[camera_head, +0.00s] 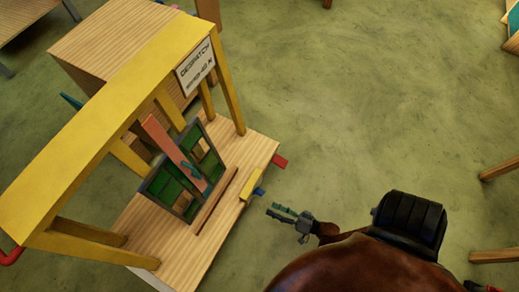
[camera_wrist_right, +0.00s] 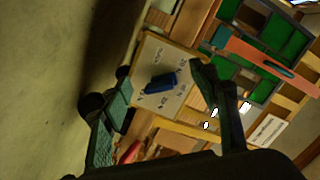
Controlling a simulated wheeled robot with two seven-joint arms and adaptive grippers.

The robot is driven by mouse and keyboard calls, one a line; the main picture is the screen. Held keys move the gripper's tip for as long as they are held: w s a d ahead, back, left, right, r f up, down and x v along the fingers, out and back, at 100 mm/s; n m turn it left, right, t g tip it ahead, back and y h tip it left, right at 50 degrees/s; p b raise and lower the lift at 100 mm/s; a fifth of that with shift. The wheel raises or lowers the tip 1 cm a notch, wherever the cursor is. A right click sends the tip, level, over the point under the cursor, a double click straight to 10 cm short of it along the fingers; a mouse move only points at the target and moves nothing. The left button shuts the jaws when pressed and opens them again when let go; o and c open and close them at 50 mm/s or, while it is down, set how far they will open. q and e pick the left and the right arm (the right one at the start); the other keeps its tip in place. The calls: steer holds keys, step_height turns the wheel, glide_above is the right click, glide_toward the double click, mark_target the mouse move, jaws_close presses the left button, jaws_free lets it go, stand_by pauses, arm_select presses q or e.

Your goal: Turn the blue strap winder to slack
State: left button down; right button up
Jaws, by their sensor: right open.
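The blue strap winder (camera_head: 259,191) is a small blue piece by the yellow block at the near right edge of the wooden bench. In the right wrist view the winder (camera_wrist_right: 162,82) is a blue bar on a pale plate (camera_wrist_right: 178,58) with dark marks around it, too small to read. My right gripper (camera_head: 274,211) is open and empty, just off the bench edge, to the lower right of the winder. In the right wrist view the winder shows between its two spread fingers, with no contact visible. My left gripper is not in view.
A green leaded panel (camera_head: 165,187) with a salmon bar (camera_head: 171,147) across it stands on the bench (camera_head: 174,249), under a yellow frame (camera_head: 105,98) with a despatch sign (camera_head: 195,67). A red block (camera_head: 280,161) juts from the bench edge. Open floor lies right.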

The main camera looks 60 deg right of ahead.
mark_target(263, 193)
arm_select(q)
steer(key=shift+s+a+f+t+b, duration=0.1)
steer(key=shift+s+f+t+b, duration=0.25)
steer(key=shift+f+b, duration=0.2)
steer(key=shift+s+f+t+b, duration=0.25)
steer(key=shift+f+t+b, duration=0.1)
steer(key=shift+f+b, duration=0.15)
arm_select(e)
steer(key=shift+m+t+h, duration=0.3)
steer(key=shift+t+h, duration=0.3)
steer(key=shift+w+d+r, duration=0.15)
steer(key=shift+w+d, duration=0.4)
steer(key=shift+w, duration=0.85)
steer(key=shift+w+d+r, duration=0.15)
steer(key=shift+w+d, duration=0.35)
steer(key=shift+w, duration=0.85)
steer(key=shift+w+d+r, duration=0.15)
steer(key=shift+w+d, duration=0.4)
steer(key=shift+w, duration=0.85)
steer(key=shift+c, duration=0.4)
steer(key=c, duration=1.1)
